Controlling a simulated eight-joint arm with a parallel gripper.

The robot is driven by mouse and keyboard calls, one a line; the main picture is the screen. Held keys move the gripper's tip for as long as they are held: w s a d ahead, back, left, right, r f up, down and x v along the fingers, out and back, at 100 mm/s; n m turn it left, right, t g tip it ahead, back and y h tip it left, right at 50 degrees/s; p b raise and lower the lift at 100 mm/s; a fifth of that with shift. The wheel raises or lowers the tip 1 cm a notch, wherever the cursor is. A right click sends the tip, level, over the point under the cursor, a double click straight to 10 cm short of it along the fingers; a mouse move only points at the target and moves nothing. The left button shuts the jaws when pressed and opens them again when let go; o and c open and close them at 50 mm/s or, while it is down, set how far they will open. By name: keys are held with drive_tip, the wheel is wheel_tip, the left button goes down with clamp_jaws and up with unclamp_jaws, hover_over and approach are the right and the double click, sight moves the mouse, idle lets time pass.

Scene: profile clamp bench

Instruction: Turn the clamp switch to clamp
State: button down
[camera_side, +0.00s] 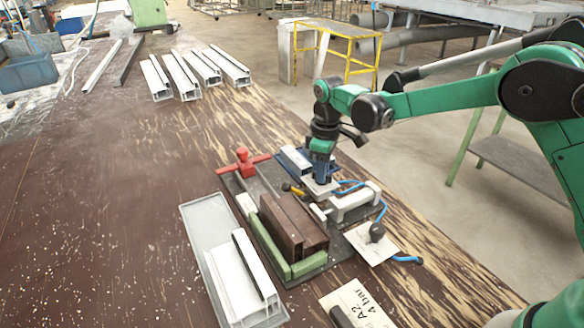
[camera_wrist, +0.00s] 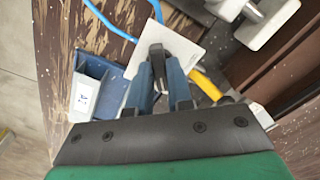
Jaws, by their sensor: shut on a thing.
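My gripper (camera_side: 321,172) points straight down over a white plate (camera_side: 313,188) with a blue hose at it. In the wrist view its blue fingers (camera_wrist: 160,84) are shut on a dark switch lever (camera_wrist: 157,55) standing on the white plate (camera_wrist: 190,46). The fingers hide most of the lever, so its exact angle and any markings cannot be read. The clamp's white cylinder (camera_side: 352,204) lies beside the plate. The brown profile (camera_side: 292,222) sits in the fixture, next to the green jaw (camera_side: 268,243).
A red stop (camera_side: 243,162) stands behind the fixture. A blue bin (camera_side: 292,157) and a yellow-handled tool (camera_wrist: 205,85) are close to my fingers. A second plate with a black knob (camera_side: 377,232), a tray of white profiles (camera_side: 203,218) and an "A2 4 bar" note (camera_side: 366,306) lie nearer.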

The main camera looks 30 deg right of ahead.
drive_tip(key=shift+m, duration=0.8)
drive_tip(key=c, duration=0.8)
unclamp_jaws()
drive_tip(key=shift+r, duration=0.15)
drive_tip(key=shift+r, duration=2.7)
